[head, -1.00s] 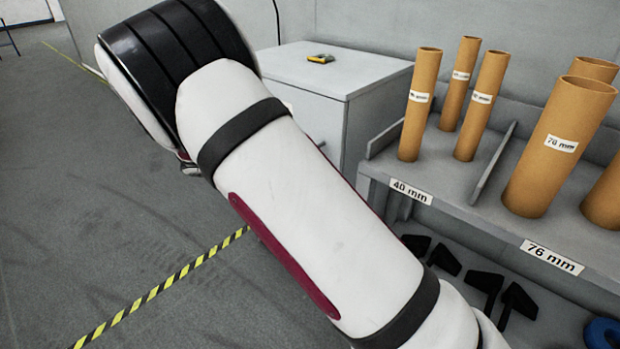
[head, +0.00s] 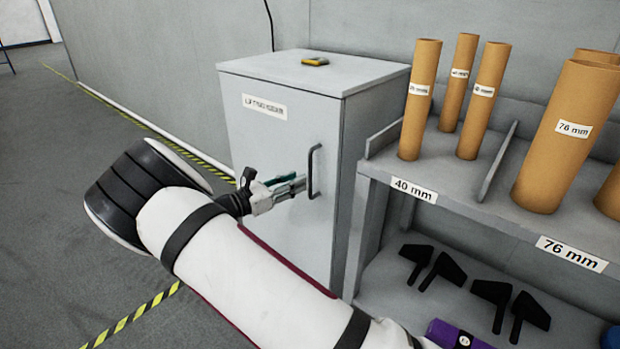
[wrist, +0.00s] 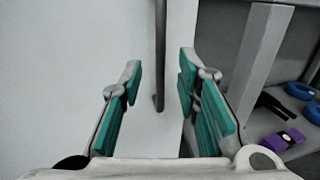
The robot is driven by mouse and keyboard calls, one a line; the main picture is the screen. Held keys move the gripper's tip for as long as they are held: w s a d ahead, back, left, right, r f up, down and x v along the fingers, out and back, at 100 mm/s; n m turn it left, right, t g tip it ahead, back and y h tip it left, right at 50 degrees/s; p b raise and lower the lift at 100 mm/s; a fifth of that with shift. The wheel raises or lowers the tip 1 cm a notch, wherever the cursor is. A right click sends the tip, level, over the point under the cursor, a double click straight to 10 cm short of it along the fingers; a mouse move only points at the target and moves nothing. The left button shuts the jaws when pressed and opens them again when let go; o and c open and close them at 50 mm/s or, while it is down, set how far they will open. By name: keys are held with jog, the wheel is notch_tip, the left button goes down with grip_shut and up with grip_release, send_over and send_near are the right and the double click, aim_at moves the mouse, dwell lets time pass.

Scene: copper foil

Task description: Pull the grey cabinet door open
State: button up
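The grey cabinet (head: 350,92) stands against the wall, and its door (head: 268,150) looks shut. A dark vertical bar handle (head: 312,172) is on the right side of the door. My gripper (head: 300,184) is just left of the handle in the head view. In the wrist view my gripper (wrist: 160,85) is open, its teal-padded fingers apart. The handle (wrist: 160,50) shows between the two fingers, ahead of them, and neither pad visibly touches it. Its lower end meets the door (wrist: 80,60).
A shelf (head: 470,200) with several cardboard tubes stands right of the cabinet. Black brackets (head: 432,265) and a purple item (head: 455,335) lie on its lower level. A yellow-black device (head: 316,61) lies on the cabinet top. The floor at left is clear.

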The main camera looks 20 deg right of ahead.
aim_at(310, 195)
jog(key=shift+b+x, duration=0.7)
jog(key=shift+x, duration=2.35)
grip_shut()
jog(key=shift+s, duration=0.1)
